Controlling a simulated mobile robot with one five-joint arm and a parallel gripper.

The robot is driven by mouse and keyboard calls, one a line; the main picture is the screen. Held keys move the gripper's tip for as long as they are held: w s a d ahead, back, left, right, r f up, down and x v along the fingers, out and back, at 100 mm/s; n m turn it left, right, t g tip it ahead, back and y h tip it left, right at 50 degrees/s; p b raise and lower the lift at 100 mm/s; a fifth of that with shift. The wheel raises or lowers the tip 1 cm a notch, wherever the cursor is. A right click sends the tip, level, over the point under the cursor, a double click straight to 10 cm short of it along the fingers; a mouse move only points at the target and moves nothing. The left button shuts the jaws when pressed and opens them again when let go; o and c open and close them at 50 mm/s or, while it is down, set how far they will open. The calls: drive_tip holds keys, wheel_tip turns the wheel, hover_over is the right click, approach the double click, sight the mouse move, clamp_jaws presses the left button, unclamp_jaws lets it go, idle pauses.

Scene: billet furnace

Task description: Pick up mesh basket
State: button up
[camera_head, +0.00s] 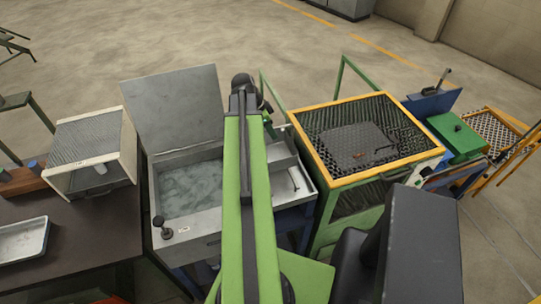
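A dark, shallow mesh piece (352,147), which looks like the mesh basket, lies inside the yellow-framed mesh stand (322,172) right of centre. My green arm rises through the middle of the view and bends at a black joint. The end of my arm, with what looks like my gripper (267,122), shows only in small part just behind the arm, above the back right of the grey tank. It is left of the dark mesh piece and apart from it. Its fingers are too hidden to tell whether they are open or shut.
A grey tank (158,192) of cloudy liquid with a raised lid (174,105) stands left of my arm. A white-framed mesh box (131,155) and a metal tray (22,241) sit on the dark table (95,240). A green box (455,138) stands at right. Open floor lies behind.

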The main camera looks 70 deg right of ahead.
drive_tip(key=shift+f, duration=0.25)
clamp_jaws()
idle(1.5)
